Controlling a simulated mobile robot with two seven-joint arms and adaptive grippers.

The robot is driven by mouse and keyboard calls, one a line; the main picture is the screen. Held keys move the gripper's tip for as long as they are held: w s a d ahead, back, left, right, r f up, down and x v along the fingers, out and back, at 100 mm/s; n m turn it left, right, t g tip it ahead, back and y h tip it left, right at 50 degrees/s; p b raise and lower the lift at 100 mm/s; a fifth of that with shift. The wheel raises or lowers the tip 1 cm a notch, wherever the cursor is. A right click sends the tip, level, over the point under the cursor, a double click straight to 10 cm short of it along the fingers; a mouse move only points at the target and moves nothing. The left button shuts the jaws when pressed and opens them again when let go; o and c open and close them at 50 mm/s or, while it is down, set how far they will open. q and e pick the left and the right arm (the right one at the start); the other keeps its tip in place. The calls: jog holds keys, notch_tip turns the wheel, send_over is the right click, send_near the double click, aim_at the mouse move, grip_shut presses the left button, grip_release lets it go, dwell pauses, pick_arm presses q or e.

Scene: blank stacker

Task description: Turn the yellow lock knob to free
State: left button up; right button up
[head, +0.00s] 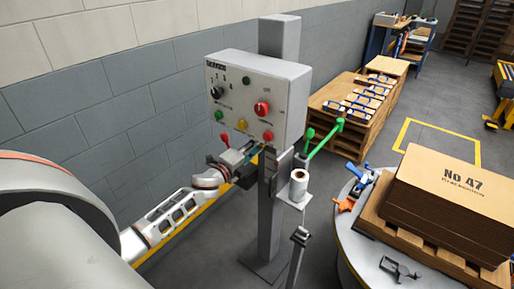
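A grey-white control box (279,106) is mounted on a grey post. On its front face, low and near the middle, is a small yellow knob (241,124). Its turned position is too small to read. My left gripper (258,152) is just below the box's lower edge, below and slightly right of the yellow knob and apart from it. Its fingers are small and dark against the post, so whether they are open or shut does not show. My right gripper is not in view.
The box also carries a black selector (216,92), a red knob (262,108) and several small buttons. A white roll (299,184) sits beside the post. Stacked cardboard (455,195) stands at right.

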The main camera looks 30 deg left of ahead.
pick_arm(q)
jog(key=shift+a+r, duration=0.1)
jog(key=shift+r, duration=0.1)
jog(key=shift+m, duration=0.3)
jog(key=o, duration=1.1)
jog(key=shift+w+f, duration=0.1)
